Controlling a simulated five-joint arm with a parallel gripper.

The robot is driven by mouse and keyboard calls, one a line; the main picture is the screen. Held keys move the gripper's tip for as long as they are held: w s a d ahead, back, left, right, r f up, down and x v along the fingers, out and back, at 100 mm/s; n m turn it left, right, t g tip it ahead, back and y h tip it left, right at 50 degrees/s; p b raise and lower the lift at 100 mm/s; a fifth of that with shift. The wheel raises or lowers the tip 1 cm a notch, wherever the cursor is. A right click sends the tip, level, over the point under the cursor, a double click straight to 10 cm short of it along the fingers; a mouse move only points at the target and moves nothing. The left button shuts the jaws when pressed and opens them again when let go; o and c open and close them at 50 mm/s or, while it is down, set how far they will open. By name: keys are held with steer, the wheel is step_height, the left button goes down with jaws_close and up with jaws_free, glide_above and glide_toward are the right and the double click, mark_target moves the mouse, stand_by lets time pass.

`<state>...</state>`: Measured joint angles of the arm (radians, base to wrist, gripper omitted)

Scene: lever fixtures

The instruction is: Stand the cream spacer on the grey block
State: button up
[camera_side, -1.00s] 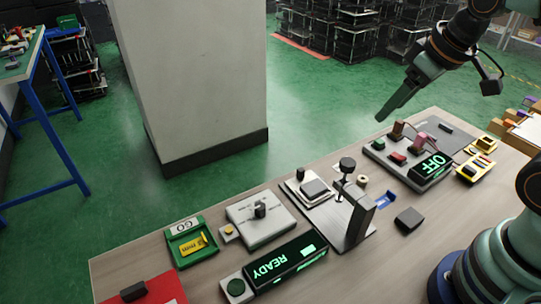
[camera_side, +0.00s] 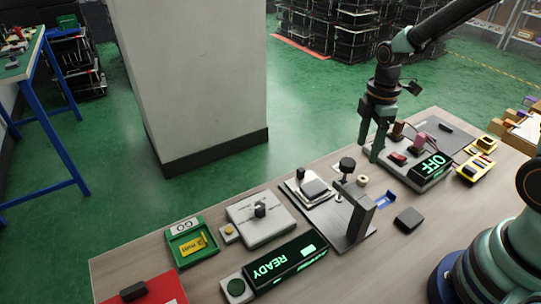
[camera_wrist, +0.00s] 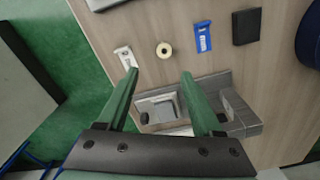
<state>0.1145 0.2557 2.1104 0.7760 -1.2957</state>
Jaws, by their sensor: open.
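The cream spacer (camera_side: 362,181), a small ring, lies on the table behind the clamp post. It also shows in the wrist view (camera_wrist: 164,50), ahead of my fingertips, with its hole facing up. A grey block (camera_side: 314,188) sits on a light plate of the clamp fixture; in the wrist view the block (camera_wrist: 155,108) shows between my fingers. My gripper (camera_side: 370,147) points down, open and empty, near the table's back edge by the OFF panel. Its two green fingers are spread in the wrist view (camera_wrist: 159,73), apart from the spacer.
The clamp post (camera_side: 360,212) and black knob (camera_side: 347,164) rise beside the block. A blue piece (camera_side: 386,199) and a dark block (camera_side: 408,220) lie to the right of the post. The OFF panel (camera_side: 430,168) stands behind; the READY panel (camera_side: 287,262) is at front left.

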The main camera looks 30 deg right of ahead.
glide_above(363, 179)
steer(key=f, duration=0.2)
steer(key=w+f, duration=0.1)
steer(key=f, duration=0.1)
steer(key=shift+a, duration=0.15)
steer(key=f, duration=0.2)
steer(key=s+f, duration=0.1)
steer(key=f, duration=0.1)
steer(key=shift+d, duration=0.2)
steer(key=shift+f, duration=0.6)
jaws_close()
